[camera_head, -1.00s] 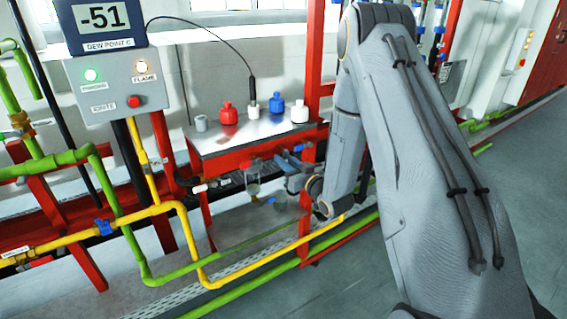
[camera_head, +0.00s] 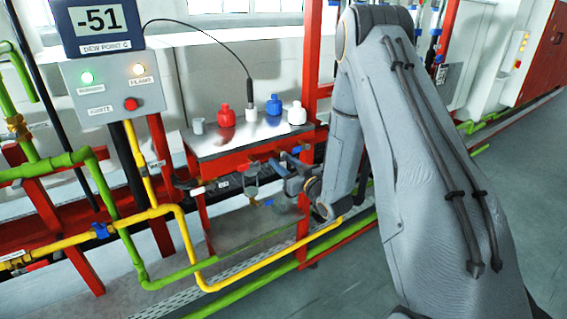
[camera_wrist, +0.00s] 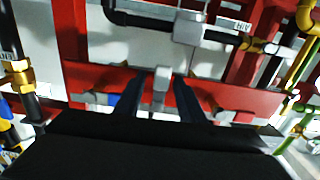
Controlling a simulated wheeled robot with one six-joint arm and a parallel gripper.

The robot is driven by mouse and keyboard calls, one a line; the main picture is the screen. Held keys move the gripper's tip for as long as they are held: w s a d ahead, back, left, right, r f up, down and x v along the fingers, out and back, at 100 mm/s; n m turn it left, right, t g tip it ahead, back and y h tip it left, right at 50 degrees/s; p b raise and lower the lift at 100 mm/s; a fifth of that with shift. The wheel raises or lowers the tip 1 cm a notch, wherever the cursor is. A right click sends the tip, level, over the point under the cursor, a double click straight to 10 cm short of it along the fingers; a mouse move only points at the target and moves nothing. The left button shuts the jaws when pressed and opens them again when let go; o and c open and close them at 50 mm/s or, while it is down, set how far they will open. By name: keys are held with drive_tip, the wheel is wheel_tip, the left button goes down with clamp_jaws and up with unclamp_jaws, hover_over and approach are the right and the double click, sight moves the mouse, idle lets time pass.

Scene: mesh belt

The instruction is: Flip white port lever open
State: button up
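In the wrist view, a pale grey-white upright piece (camera_wrist: 162,78) stands between the two dark fingers of my gripper (camera_wrist: 160,97), in front of a red panel (camera_wrist: 225,98). It may be the white port lever; I cannot tell for sure. The fingers are apart, and contact with the piece cannot be made out. A blue piece (camera_wrist: 110,98) lies just left of the left finger. In the head view, my gripper (camera_head: 280,172) is at the front of the red-framed bench, partly hidden by my arm. A small white handle (camera_head: 197,190) shows left of it on the dark pipe.
The bench top (camera_head: 245,138) holds a red bottle (camera_head: 226,116), a blue bottle (camera_head: 273,105) and white containers. A glass cup (camera_head: 250,180) hangs beside my gripper. A yellow pipe (camera_head: 185,235) and green pipes run in front. The control box (camera_head: 113,85) stands left.

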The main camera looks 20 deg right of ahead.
drive_tip(key=b+v, duration=0.1)
drive_tip(key=v, duration=0.6)
drive_tip(key=shift+s+b, duration=0.35)
drive_tip(key=shift+d, duration=0.1)
